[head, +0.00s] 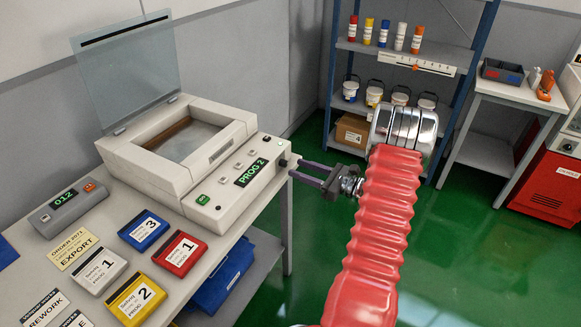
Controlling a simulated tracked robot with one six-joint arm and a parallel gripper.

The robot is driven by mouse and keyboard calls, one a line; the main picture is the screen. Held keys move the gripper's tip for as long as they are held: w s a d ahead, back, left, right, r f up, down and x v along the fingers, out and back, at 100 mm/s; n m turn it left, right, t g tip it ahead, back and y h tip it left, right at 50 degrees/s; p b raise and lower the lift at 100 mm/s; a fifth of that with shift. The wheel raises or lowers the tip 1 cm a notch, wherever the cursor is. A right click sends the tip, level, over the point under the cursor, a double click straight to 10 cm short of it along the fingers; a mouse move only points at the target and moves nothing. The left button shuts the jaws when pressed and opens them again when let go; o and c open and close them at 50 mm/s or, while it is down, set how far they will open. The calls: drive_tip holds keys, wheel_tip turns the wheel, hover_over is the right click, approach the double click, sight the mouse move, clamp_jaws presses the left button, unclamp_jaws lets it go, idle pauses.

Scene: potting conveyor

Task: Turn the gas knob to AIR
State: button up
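A light grey machine (175,160) with its glass lid raised stands on the table, its display reading PROG 2. A small dark knob (283,162) sits at the right end of its control panel. I take it for the gas knob, but no AIR mark or pointer is readable. My gripper (295,168) is just right of this knob, with its two dark purple fingers pointing at it. The fingers are apart with a gap between them, and nothing shows in the gap. I cannot tell whether the fingertips touch the knob.
On the table (190,285) lie several setting cards, a yellow order card (72,248) and a grey box (68,207) with a green display. A blue bin (222,277) sits below. Shelves (425,55) and a side table (515,95) stand behind. Green floor is open at right.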

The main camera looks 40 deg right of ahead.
sight(286, 164)
drive_tip(key=shift+x, duration=2)
